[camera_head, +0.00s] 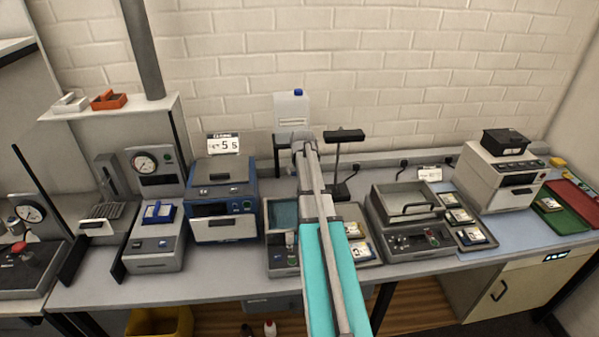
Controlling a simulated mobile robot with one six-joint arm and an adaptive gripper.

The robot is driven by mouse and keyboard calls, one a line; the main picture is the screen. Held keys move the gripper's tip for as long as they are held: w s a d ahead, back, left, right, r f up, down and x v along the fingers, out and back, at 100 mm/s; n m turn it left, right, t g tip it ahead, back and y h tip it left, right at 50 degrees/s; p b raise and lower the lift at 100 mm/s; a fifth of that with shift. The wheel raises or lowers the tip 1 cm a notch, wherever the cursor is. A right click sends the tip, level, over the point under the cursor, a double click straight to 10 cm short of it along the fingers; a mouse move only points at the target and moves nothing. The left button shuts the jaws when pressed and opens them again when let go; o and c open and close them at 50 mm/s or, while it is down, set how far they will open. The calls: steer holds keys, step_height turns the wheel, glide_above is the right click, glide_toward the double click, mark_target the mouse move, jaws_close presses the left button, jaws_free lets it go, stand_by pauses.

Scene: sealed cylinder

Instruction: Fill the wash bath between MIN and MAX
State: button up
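An open basin (283,214) with a blue-green inside and a small control panel stands on the bench just left of my arm; it looks like the wash bath. My arm hides part of it, and MIN and MAX marks cannot be read at this size. A white jug with a blue cap (291,111) stands upright at the back, near the wall. My arm reaches forward over the bench, and its far end (304,142) is just in front of the jug. The gripper fingers cannot be made out, nor whether they touch the jug.
A blue oven-like unit (221,206) stands left of the basin. A dark lamp-like stand (341,160) is close to the right of my arm. A lidded hotplate unit (406,215) and sample trays (470,228) are further right. Free bench shows along the front edge.

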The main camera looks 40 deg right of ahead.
steer(key=shift+s+n, duration=0.1)
steer(key=shift+n, duration=0.3)
